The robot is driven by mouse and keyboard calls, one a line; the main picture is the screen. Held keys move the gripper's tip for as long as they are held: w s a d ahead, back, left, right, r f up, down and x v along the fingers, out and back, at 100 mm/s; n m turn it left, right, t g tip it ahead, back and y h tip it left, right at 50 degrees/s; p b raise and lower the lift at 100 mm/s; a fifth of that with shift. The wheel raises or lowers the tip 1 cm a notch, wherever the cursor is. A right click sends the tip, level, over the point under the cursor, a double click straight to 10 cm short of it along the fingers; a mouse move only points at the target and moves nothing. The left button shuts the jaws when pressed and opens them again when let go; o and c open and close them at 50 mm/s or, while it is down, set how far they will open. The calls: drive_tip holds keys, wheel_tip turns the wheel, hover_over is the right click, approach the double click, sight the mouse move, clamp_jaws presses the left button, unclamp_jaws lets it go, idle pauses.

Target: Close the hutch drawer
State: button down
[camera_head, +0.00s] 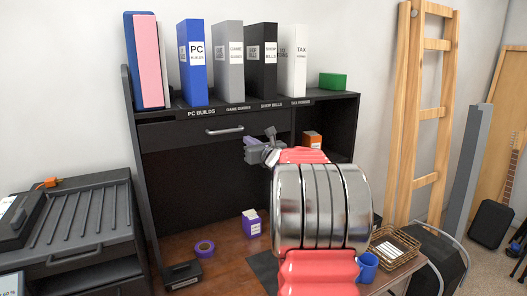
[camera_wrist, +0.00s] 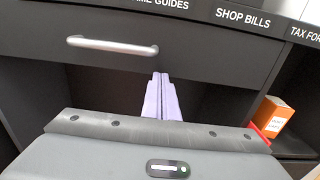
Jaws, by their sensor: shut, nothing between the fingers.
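The hutch drawer (camera_head: 180,135) is a wide dark panel under the labelled shelf of the black hutch, with a silver bar handle (camera_head: 225,131). In the wrist view the drawer front (camera_wrist: 200,55) fills the upper part, with its handle (camera_wrist: 112,45) at the upper left. I cannot tell how far the drawer stands out. My gripper (camera_head: 250,142) is near the drawer's right part, right of the handle. Its lavender fingers (camera_wrist: 162,82) are shut together and empty, with their tips over the drawer's lower edge in the wrist view. Contact cannot be made out.
Several binders (camera_head: 194,62) and a green box (camera_head: 333,81) stand on the shelf above. An orange box (camera_wrist: 270,115) sits in the compartment at right. A purple box (camera_head: 251,223) and purple tape roll (camera_head: 204,248) lie on the wooden desktop below.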

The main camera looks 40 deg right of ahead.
drive_tip(key=v, duration=1.2)
drive_tip(key=shift+s, duration=0.3)
drive_tip(key=shift+d+f, duration=0.1)
